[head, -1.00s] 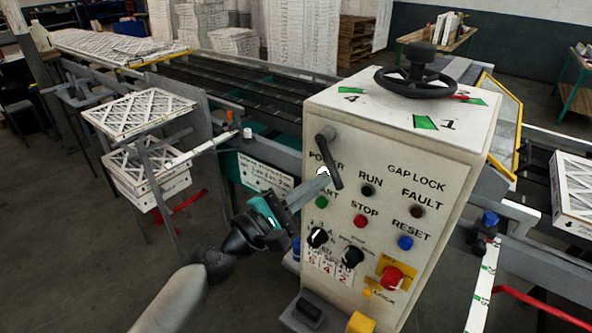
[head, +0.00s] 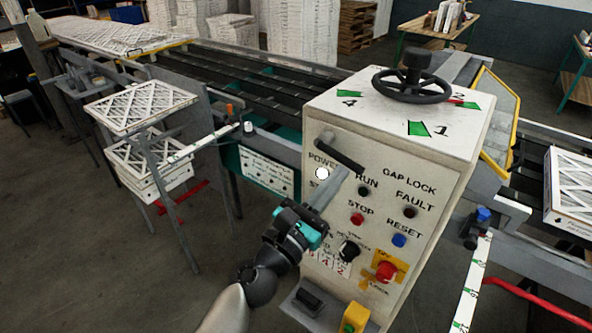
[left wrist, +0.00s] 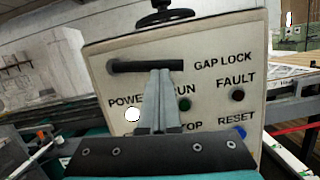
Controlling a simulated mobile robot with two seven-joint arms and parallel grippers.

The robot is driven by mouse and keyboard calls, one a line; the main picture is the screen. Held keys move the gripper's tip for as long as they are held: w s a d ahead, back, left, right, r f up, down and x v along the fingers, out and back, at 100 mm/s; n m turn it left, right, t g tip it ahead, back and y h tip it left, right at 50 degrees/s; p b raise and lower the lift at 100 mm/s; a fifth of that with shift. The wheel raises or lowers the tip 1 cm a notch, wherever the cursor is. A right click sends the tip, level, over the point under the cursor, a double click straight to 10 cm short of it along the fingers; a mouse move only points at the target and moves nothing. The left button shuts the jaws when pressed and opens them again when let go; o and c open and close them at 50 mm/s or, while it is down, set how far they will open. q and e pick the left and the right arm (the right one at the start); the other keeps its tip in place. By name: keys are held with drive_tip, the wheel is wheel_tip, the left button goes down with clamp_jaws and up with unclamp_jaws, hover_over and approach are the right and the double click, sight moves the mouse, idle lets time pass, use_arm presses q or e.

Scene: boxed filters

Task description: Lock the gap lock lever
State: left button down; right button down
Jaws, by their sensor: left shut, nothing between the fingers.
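The gap lock lever is a dark handle (head: 341,153) near the top left of the control box's front panel (head: 420,178). It slopes down to the right in the head view. In the left wrist view the lever (left wrist: 146,66) lies nearly level, left of the words GAP LOCK. My left gripper (head: 343,172) is shut and empty, its fingertips at the right part of the lever. In the left wrist view the fingertips (left wrist: 160,73) overlap the lever's lower edge, seemingly touching it. My right gripper is in neither view now.
Below the lever are a white lamp (head: 321,173), the red STOP button (head: 357,219) and a red emergency knob (head: 386,271). A black handwheel (head: 412,84) sits on top of the box. Stacked filters (head: 140,107) stand at the left.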

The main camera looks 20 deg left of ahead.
use_arm(q)
drive_tip(key=shift+d+r, duration=0.15)
drive_tip(key=shift+r, duration=0.25)
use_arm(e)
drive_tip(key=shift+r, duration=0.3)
use_arm(q)
drive_tip(key=shift+f, duration=0.15)
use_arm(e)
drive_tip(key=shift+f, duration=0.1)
